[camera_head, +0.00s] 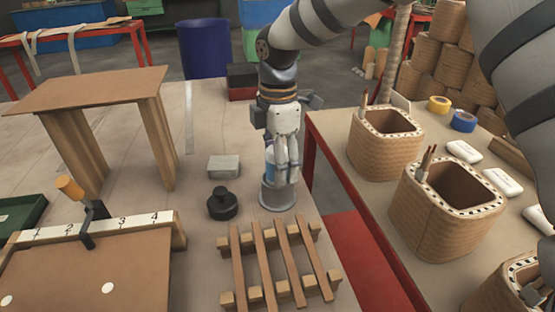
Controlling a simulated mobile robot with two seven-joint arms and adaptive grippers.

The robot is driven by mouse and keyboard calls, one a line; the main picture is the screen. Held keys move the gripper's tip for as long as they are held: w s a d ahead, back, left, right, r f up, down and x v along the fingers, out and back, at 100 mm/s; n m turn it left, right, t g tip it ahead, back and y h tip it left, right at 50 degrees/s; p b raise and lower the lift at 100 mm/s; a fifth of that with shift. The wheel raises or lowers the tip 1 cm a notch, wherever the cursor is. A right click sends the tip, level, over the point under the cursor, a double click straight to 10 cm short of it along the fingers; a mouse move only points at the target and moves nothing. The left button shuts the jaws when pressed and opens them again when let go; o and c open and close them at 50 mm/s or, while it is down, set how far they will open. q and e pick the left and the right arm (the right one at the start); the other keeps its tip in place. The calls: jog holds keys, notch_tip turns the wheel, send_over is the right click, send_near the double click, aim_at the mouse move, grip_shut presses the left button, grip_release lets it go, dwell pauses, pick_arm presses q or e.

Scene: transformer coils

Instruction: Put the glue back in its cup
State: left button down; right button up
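My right gripper (285,172) points down at the middle of the view, above the near end of the pale table. It looks shut on the glue (269,165), a bottle with a blue and white side, which its fingers partly hide. The grey round cup (278,197) stands on the table directly below. The bottle's lower end is at the cup's mouth; how deep it sits in the cup is hard to tell. My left gripper is not in view.
A black knobbed weight (222,204) and a grey block (224,167) stand left of the cup. A wooden slatted rack (279,262) lies in front. Woven baskets (386,143) stand on the right table, across a gap. A wooden stand (100,88) is at left.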

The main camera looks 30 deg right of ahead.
notch_tip(320, 180, up, 12)
dwell(0.5)
dwell(0.7)
